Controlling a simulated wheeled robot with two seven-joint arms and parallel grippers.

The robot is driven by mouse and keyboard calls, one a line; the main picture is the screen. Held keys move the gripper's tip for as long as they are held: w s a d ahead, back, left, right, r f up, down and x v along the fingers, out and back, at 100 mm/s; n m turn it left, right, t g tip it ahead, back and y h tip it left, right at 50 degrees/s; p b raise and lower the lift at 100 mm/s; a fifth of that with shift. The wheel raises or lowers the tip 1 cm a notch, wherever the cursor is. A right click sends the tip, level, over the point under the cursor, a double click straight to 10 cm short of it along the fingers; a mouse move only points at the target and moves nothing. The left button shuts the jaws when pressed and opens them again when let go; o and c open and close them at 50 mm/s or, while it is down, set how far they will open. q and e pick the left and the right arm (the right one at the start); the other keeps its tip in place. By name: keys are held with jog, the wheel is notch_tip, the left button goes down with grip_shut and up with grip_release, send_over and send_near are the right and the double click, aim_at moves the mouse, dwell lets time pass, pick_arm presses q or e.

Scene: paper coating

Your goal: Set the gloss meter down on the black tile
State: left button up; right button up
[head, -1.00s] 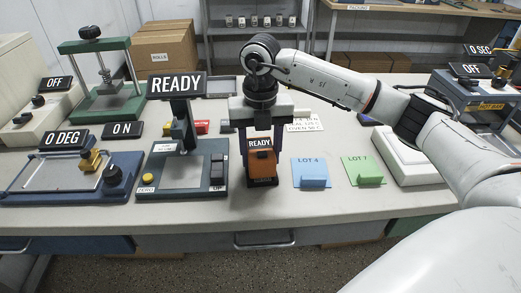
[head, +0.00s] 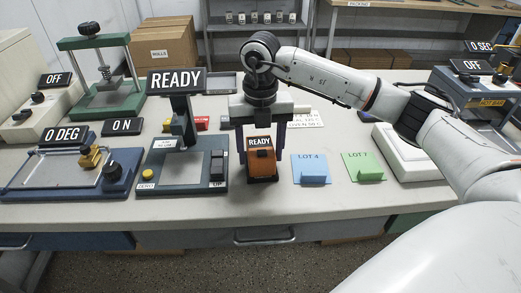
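The gloss meter (head: 260,162) is an orange block with a dark top and a READY label. It stands upright in the middle of the bench. A thin dark edge, seemingly the black tile (head: 262,181), shows under its front; the meter hides the rest. My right gripper (head: 261,146) is above and behind the meter, pointing down. Its two dark fingers are spread to either side of the meter, with a gap visible, so it looks open. My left gripper is not in view.
A blue tester with a READY sign (head: 177,82) stands close on the left. A blue LOT 4 card (head: 310,165) and a green LOT 7 card (head: 361,163) stand on the right. A white pad (head: 405,155) is farther right. The bench front is clear.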

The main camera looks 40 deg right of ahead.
jog(key=shift+o, duration=0.9)
notch_tip(320, 180, up, 10)
jog(key=shift+r, duration=0.2)
jog(key=shift+s+f, duration=0.1)
